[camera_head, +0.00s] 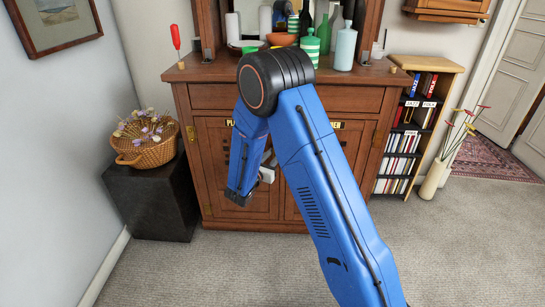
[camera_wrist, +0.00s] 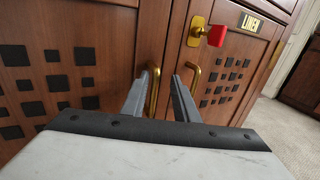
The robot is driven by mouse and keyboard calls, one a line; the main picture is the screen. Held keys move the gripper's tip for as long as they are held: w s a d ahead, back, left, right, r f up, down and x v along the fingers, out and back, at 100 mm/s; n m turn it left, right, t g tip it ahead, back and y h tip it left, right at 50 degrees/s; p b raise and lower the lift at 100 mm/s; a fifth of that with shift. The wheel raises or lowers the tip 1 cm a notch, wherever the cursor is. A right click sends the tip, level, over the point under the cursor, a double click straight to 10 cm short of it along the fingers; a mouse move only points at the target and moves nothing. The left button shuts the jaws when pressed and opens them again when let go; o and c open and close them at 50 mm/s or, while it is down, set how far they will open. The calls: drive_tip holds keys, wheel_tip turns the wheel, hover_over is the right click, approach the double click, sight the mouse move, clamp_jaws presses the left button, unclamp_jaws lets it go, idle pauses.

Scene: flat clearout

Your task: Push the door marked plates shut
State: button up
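The door marked plates (camera_head: 215,165) is the left door of the wooden sideboard; only the start of its label (camera_head: 231,122) shows beside my arm. In the wrist view this door (camera_wrist: 75,30) fills the left, with a pattern of dark squares and a brass handle (camera_wrist: 153,92). It stands close to the frame; I cannot tell whether it is fully flush. My gripper (camera_wrist: 160,78) is open and empty, its fingers apart in front of the handles. The left fingertip is near the plates handle; contact is unclear. In the head view my arm mostly hides the gripper (camera_head: 267,173).
The door marked linen (camera_wrist: 232,70) is at the right, with a red-headed key (camera_wrist: 217,36) in its lock plate and its own brass handle (camera_wrist: 193,80). A black stand (camera_head: 152,200) with a basket (camera_head: 145,150) is left, a bookcase (camera_head: 410,130) right. Carpet is clear in front.

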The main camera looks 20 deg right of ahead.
drive_tip(key=shift+a, duration=0.1)
drive_tip(key=v, duration=1.7)
drive_tip(key=shift+s, duration=0.15)
drive_tip(key=shift+a, duration=0.1)
drive_tip(key=s+d+r+m+g+y, duration=0.1)
drive_tip(key=s+d+r+m+g, duration=0.55)
drive_tip(key=s+d, duration=0.3)
drive_tip(key=s+d+r+m+g, duration=0.5)
drive_tip(key=s+d+m, duration=0.35)
drive_tip(key=d, duration=0.25)
drive_tip(key=s+a+r+m+t+y, duration=0.1)
drive_tip(key=s+a+r+m+y, duration=0.1)
drive_tip(key=s+m+y, duration=0.3)
drive_tip(key=s+a+r+m+t+y, duration=0.2)
drive_tip(key=s+m+y, duration=0.4)
drive_tip(key=s, duration=0.7)
drive_tip(key=shift+s+a+r+m, duration=0.4)
drive_tip(key=shift+a+r+m, duration=0.25)
drive_tip(key=shift+r, duration=0.35)
